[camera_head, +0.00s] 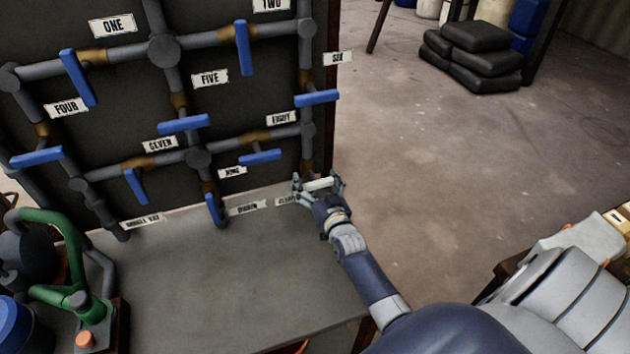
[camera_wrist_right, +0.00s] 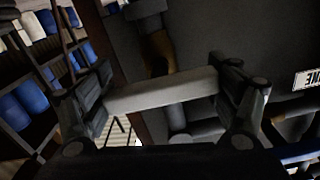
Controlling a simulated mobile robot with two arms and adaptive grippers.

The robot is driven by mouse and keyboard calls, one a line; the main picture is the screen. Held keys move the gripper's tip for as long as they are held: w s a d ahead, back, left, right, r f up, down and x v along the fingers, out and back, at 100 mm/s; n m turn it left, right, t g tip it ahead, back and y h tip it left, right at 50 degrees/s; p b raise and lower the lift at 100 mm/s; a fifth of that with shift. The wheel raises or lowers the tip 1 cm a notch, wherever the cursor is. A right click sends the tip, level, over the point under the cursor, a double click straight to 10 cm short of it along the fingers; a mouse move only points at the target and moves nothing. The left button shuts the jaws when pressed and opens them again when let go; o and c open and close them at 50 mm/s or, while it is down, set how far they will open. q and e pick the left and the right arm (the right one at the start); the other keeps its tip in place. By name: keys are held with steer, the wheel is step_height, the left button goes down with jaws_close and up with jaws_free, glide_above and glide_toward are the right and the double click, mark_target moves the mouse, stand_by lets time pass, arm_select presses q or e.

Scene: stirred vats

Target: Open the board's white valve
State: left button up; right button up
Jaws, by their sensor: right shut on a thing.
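The white valve handle (camera_head: 318,184) is at the lower right of the dark pipe board (camera_head: 120,130), above the table. In the head view it lies roughly level across its pipe. My right gripper (camera_head: 319,186) is shut on the white handle. In the right wrist view the handle (camera_wrist_right: 162,91) spans between the two fingers of the right gripper (camera_wrist_right: 165,98), with a brass fitting and grey pipe behind it. The label below the valve is partly hidden by the gripper. My left gripper is not in view.
Several blue valve handles (camera_head: 184,124) sit on the board's pipes with labels beside them. A green pipe pump (camera_head: 75,270) stands at the left of the grey table (camera_head: 230,285). Dark sacks (camera_head: 475,55) lie at the back right. The floor (camera_head: 440,160) right of the board is clear.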

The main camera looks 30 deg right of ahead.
steer(key=shift+d+r+n, duration=0.1)
steer(key=shift+n, duration=0.3)
steer(key=shift+n+p, duration=0.3)
steer(key=shift+n, duration=0.8)
steer(key=n, duration=0.2)
steer(key=shift+n, duration=0.4)
steer(key=n, duration=0.3)
steer(key=shift+w+n, duration=0.1)
steer(key=shift+n, duration=0.2)
steer(key=n+b, duration=0.1)
steer(key=n, duration=0.3)
steer(key=shift+b, duration=0.3)
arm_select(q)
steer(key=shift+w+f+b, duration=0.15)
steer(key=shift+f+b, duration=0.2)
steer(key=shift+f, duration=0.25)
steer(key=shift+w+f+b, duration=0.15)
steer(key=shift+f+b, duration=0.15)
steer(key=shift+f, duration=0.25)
arm_select(e)
steer(key=shift+r+n, duration=0.15)
steer(key=shift+n, duration=1.95)
steer(key=shift+r, duration=0.1)
steer(key=o, duration=1)
steer(key=shift+w, duration=0.1)
